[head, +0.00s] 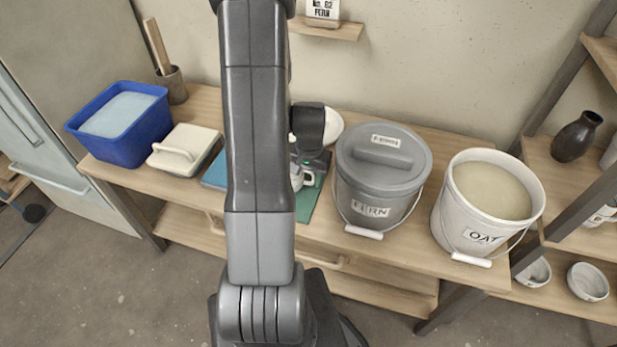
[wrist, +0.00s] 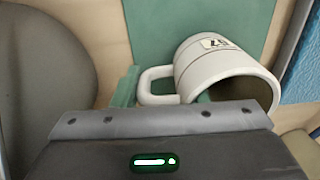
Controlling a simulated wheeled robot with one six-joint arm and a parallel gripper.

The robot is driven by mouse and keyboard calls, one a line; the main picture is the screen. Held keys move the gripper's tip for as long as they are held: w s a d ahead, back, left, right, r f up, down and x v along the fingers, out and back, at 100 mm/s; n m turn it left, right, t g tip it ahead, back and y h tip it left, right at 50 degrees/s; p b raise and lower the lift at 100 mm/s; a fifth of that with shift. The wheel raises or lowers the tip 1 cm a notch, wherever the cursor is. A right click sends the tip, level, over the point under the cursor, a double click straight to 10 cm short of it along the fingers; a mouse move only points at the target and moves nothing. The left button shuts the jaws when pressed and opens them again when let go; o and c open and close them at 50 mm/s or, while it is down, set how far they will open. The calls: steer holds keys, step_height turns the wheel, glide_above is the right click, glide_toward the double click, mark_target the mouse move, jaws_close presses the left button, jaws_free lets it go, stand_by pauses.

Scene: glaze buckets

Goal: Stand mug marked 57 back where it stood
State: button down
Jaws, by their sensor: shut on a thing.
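The white mug (wrist: 215,70) shows in the wrist view with a small label that appears to read 57. Its open mouth faces the lower right and its handle points left. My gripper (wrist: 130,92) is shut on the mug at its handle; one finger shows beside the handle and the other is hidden. In the head view the mug (head: 298,178) is a small white patch, mostly hidden by my arm, over a green mat (head: 308,204). The mat also shows behind the mug in the wrist view (wrist: 155,30). I cannot tell whether the mug touches it.
A lidded grey FERN bucket (head: 375,190) stands close right of the mug, with an open OAT bucket (head: 465,225) beyond. Left are a blue folded item (head: 214,175), a pale lidded box (head: 184,152) and a blue tub (head: 120,145). A wooden shelf unit (head: 575,200) stands right.

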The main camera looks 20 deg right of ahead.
steer(key=shift+f, duration=0.15)
steer(key=c, duration=1.3)
jaws_free()
steer(key=shift+f, duration=0.1)
steer(key=o, duration=0.4)
steer(key=shift+o, duration=0.2)
